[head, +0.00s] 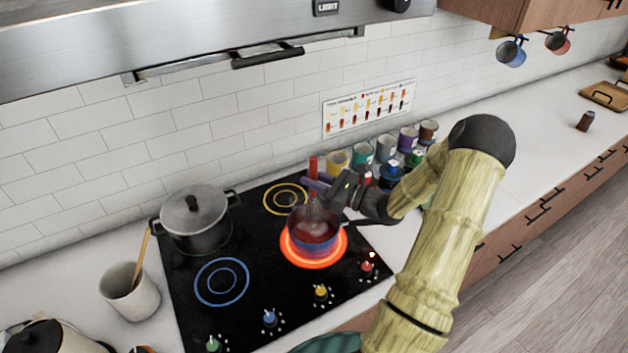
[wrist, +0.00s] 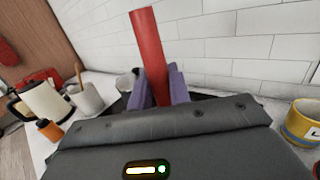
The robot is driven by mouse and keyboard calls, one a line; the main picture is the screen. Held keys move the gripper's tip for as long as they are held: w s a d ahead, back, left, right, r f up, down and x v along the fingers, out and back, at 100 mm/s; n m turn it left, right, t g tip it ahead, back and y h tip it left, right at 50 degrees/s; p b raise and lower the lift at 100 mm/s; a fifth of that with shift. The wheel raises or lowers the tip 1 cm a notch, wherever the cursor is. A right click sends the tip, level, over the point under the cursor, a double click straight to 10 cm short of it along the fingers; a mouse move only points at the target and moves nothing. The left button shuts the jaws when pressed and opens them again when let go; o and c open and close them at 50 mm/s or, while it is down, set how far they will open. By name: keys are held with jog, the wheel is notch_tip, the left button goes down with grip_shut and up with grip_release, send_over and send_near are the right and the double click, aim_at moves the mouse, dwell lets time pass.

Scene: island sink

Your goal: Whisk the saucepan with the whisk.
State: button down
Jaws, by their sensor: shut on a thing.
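My gripper (head: 318,184) is shut on the whisk's red handle (head: 313,167). The whisk stands roughly upright, with its wire end (head: 313,219) down inside the saucepan (head: 309,243). The saucepan is small and bluish, with reddish contents, and sits on a glowing red burner (head: 318,262) of the black cooktop. Its dark handle (head: 360,222) points right. In the wrist view the red whisk handle (wrist: 149,55) rises between the purple fingers (wrist: 160,88). The wires and the saucepan are hidden there by my gripper body.
A lidded grey pot (head: 196,225) stands at the cooktop's back left. A utensil crock (head: 130,291) is left of the cooktop. Several coloured cans and jars (head: 385,150) line the wall right of the cooktop, close to my arm. The front-left blue burner (head: 222,283) is bare.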

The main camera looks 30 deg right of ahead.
aim_at(314, 158)
jog(key=shift+r+p, duration=1.6)
jog(key=shift+r, duration=0.7)
jog(key=shift+r+p, duration=2.05)
jog(key=shift+r, duration=0.45)
